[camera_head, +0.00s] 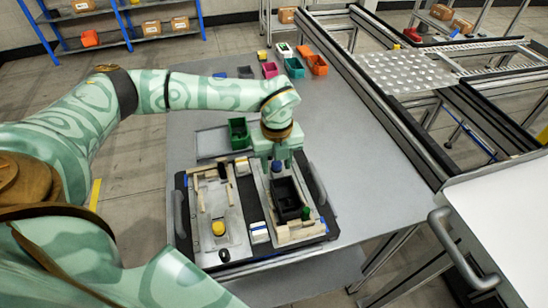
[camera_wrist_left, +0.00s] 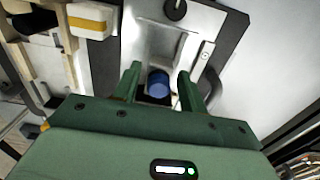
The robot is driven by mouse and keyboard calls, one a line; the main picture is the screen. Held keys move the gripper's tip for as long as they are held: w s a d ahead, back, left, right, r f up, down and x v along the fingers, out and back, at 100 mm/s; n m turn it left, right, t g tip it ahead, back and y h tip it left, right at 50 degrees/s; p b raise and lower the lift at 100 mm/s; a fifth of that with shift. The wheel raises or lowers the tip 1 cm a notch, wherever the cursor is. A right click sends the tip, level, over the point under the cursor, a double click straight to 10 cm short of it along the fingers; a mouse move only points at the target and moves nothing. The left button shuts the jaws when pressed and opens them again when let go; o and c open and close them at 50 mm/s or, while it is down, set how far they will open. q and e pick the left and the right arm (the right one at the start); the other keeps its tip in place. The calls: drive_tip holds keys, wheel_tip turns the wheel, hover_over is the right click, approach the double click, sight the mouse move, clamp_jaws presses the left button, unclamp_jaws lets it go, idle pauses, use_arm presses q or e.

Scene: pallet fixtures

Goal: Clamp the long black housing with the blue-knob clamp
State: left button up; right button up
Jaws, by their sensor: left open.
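The long black housing (camera_head: 287,197) lies in the right-hand fixture of the black pallet (camera_head: 183,228) in the head view. The clamp's blue knob (camera_head: 277,166) is at the far end of the housing. My left gripper (camera_head: 277,168) points down over the knob. In the left wrist view the blue knob (camera_wrist_left: 158,83) is between the two green fingers of the open left gripper (camera_wrist_left: 157,78), with gaps on both sides. The gripper body hides part of the clamp. I cannot make out the housing surely in the wrist view. My right gripper is not in view.
The pallet's left fixture holds a yellow round part (camera_head: 218,228). A green bin (camera_head: 238,133) stands behind the pallet. Several coloured bins, including an orange one (camera_head: 318,65), stand at the table's far end. The grey table (camera_head: 375,190) is clear on the right, beside a rail frame.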

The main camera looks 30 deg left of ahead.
use_arm(q)
drive_tip(key=shift+r+p, duration=2.9)
drive_tip(key=shift+r, duration=0.75)
